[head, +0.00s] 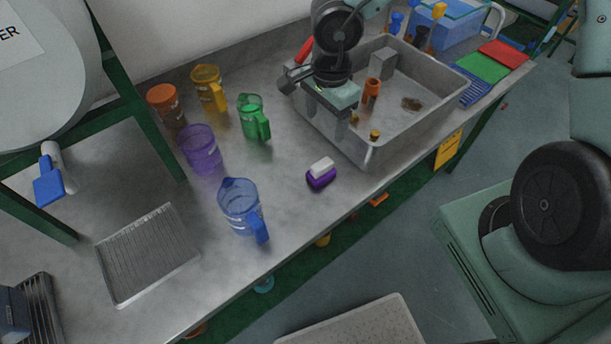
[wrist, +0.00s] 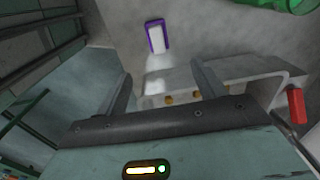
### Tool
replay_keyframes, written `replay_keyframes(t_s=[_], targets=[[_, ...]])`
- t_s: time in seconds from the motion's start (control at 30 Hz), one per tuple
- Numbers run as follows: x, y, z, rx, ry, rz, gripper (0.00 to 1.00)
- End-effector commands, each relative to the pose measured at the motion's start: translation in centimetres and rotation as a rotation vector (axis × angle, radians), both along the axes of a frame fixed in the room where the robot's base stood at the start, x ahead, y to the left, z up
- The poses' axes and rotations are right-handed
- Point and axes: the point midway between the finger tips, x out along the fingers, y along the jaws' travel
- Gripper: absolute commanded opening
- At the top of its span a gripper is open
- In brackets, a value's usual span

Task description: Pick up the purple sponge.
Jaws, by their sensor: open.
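The purple sponge (head: 320,178) lies on the grey counter (head: 290,215), near its front edge and left of the sink tub. A white block or layer sits on its top. In the wrist view the sponge (wrist: 156,37) shows as a white face with a purple rim, beyond the fingertips at the upper middle. My gripper (head: 346,112) hangs over the left part of the sink tub, up and to the right of the sponge. In the wrist view my gripper (wrist: 160,72) has its two fingers wide apart with nothing between them.
The grey sink tub (head: 437,108) has raised walls and holds an orange bottle (head: 372,92). Counter around the sponge is clear.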

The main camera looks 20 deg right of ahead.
Motion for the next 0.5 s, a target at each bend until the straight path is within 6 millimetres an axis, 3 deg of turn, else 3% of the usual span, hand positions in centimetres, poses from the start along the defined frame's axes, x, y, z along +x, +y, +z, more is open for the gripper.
replay_keyframes(t_s=[0.17,0.5], targets=[[-0.5,-0.3,-1.6,-0.003,0.042,-0.033,0.69],[-0.5,-0.2,-8.7,-0.004,0.040,-0.029,0.69]])
